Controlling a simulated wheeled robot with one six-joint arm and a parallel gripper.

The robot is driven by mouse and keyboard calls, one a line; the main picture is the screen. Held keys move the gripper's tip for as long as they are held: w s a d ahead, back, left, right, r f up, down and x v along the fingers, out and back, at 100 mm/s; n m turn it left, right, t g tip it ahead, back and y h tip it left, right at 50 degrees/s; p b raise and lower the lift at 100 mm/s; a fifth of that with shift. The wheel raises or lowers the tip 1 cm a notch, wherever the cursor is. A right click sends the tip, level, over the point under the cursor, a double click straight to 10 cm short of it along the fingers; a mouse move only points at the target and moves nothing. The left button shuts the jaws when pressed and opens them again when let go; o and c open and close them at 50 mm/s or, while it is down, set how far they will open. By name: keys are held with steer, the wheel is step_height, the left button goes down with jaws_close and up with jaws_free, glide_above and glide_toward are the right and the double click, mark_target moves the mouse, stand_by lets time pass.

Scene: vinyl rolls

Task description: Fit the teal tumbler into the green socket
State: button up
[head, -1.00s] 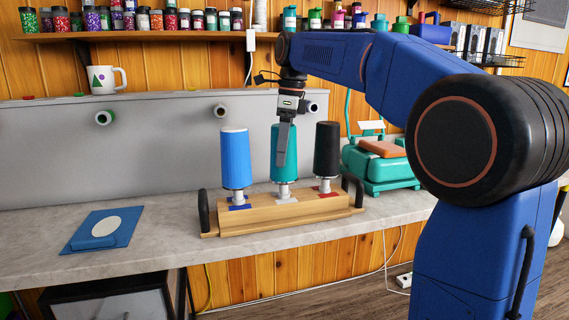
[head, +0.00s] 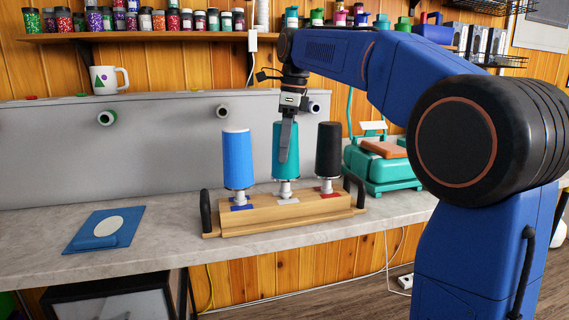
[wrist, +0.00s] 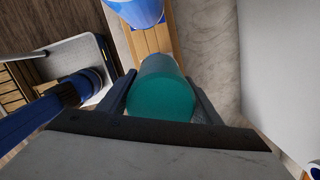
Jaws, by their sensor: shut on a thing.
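The teal tumbler (head: 286,165) is upright above the middle post of a wooden stand (head: 262,215). My gripper (head: 289,150) is shut on it from above, one finger showing along its front. In the wrist view the teal tumbler (wrist: 162,92) lies between both fingers. Its lower end is at the pale post; I cannot tell whether it is clear of it. The green socket (head: 106,118) is a ring with a green rim on the left of the upright grey panel (head: 160,150), well left of my gripper.
A blue tumbler (head: 238,160) stands left of the teal one and a black tumbler (head: 328,150) close on its right. Two other sockets (head: 222,111) (head: 314,108) are on the panel. A teal press (head: 380,165) stands right. The counter's left is mostly clear, except a blue pad (head: 85,240).

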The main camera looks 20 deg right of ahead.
steer(key=shift+r, duration=3.35)
steer(key=o, duration=0.4)
steer(key=c, duration=1.2)
steer(key=shift+c, duration=0.2)
